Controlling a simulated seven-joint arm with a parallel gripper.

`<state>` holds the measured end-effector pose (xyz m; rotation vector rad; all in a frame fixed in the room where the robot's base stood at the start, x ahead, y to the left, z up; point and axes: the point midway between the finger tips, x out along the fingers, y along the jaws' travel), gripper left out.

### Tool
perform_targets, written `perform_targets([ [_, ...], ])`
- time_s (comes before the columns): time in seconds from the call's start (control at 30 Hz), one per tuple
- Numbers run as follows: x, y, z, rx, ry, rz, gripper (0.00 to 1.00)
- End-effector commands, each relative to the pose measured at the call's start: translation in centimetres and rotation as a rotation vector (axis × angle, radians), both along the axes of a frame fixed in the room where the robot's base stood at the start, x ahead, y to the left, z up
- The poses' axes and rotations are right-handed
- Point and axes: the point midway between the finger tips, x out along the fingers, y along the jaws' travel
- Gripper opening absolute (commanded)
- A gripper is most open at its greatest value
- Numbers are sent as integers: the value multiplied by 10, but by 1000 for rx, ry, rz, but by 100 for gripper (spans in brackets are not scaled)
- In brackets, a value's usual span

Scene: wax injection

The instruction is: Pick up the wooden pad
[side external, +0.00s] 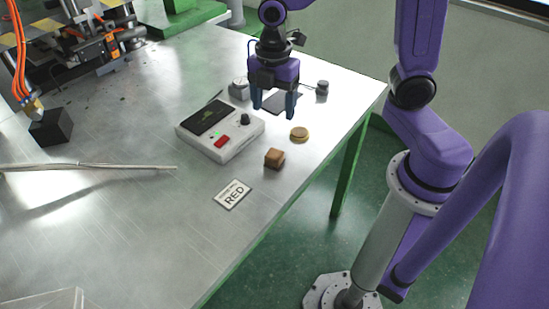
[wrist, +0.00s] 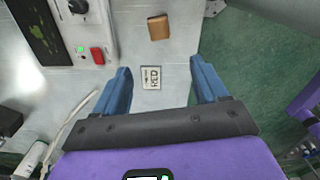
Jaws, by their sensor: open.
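The wooden pad (side external: 274,158) is a small brown block on the metal table, near its right edge and in front of the white control box. In the wrist view the wooden pad (wrist: 159,26) lies near the top edge, beyond the fingertips. My gripper (side external: 273,107) points down with blue fingers apart, behind the pad and to the right of the control box. In the wrist view my gripper (wrist: 160,68) is open with nothing between the fingers; a gap separates it from the pad.
The white control box (side external: 240,147) stands left of the pad. A yellow round piece (side external: 299,134) lies close behind the pad. A small grey cylinder (side external: 322,88) stands at the back. The table's right edge is near.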

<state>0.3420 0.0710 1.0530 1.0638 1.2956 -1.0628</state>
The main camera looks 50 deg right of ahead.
Motion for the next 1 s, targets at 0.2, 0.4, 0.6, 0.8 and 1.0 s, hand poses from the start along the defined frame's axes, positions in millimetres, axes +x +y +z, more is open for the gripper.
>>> perform_targets([
  [0.2,-2,-1,-39,-4,6,-2,72],
  [0.4,-2,-1,-71,-4,5,-2,72],
  [0.6,-1,-1,-98,-3,5,-3,72],
  [0.8,-1,-1,-111,-1,2,-2,72],
  [1.0,0,-3,-121,-2,3,-4,72],
])
